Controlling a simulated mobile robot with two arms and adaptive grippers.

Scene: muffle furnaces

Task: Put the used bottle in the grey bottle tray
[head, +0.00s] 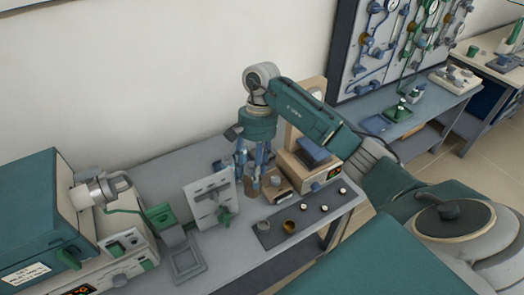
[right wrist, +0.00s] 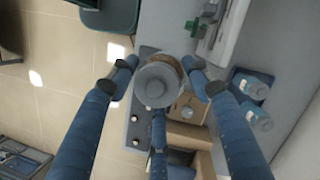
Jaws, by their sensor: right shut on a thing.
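My right gripper (head: 252,182) points down over the bench beside the wooden-fronted unit. Its fingers, also seen in the right wrist view (right wrist: 157,80), are closed around a bottle with a round grey lid (right wrist: 155,87). I take this as the used bottle; its lower part is mostly hidden by the lid. My left gripper is not in view.
A white upright panel with a green knob (head: 210,199) stands left of the gripper. A dark mat (head: 265,236) with several small round pieces lies along the front edge. A teal furnace (head: 40,215) fills the left. A wooden-fronted unit (head: 305,165) stands close right.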

